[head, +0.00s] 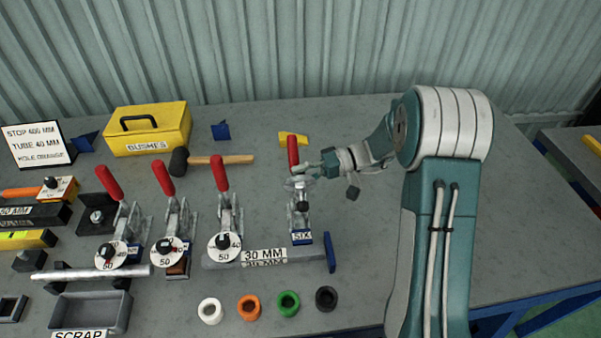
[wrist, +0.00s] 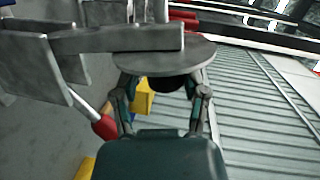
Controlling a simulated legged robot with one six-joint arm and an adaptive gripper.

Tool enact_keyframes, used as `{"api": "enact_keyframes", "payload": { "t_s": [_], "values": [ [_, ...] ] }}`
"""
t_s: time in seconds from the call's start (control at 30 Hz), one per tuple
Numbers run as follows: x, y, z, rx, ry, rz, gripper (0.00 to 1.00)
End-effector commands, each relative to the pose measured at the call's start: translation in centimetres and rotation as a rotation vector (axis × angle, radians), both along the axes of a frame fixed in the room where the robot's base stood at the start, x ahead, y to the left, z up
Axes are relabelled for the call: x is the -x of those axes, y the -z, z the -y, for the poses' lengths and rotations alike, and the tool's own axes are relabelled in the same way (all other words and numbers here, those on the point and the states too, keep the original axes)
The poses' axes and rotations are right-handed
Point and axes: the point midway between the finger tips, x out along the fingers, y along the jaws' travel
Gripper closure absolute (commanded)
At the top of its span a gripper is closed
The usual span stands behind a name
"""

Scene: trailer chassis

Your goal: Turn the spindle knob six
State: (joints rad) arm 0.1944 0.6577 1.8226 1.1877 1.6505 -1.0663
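The clamp labelled SIX (head: 300,238) stands at the right end of the row, with its red handle (head: 293,152) upright. My gripper (head: 304,178) is at its upper part, coming from the right. In the wrist view a grey round disc (wrist: 165,52) lies just beyond the fingers. A dark round knob (wrist: 172,82) shows under it, partly hidden. My gripper's two fingers (wrist: 163,88) are spread apart on either side of the knob. I see a gap on the left side; contact on the right is unclear. The dial marking is not readable.
Several red-handled clamps with white dials (head: 225,246) stand to the left. A mallet (head: 215,160) and yellow BUSHES box (head: 150,130) lie behind. The bench's right side is clear.

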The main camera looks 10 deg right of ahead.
Motion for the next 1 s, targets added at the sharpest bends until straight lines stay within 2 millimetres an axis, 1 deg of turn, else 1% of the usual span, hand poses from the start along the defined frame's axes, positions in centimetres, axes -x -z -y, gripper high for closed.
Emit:
{"api": "enact_keyframes", "payload": {
  "t_s": [0.37, 0.47, 0.57, 0.9, 1.0],
  "values": [
    [0.0, -0.2, 0.0, -0.004, 0.001, 0.004, 0.21],
    [-0.1, -0.3, 0.4, -0.004, 0.003, 0.005, 0.21],
    [-0.4, -0.5, 1.6, -0.006, 0.005, 0.005, 0.21],
    [-1.5, -1.5, 8.5, -0.003, 0.005, 0.004, 0.21],
    [-1.7, -1.7, 10.1, -0.003, 0.003, 0.003, 0.21]
  ]
}}
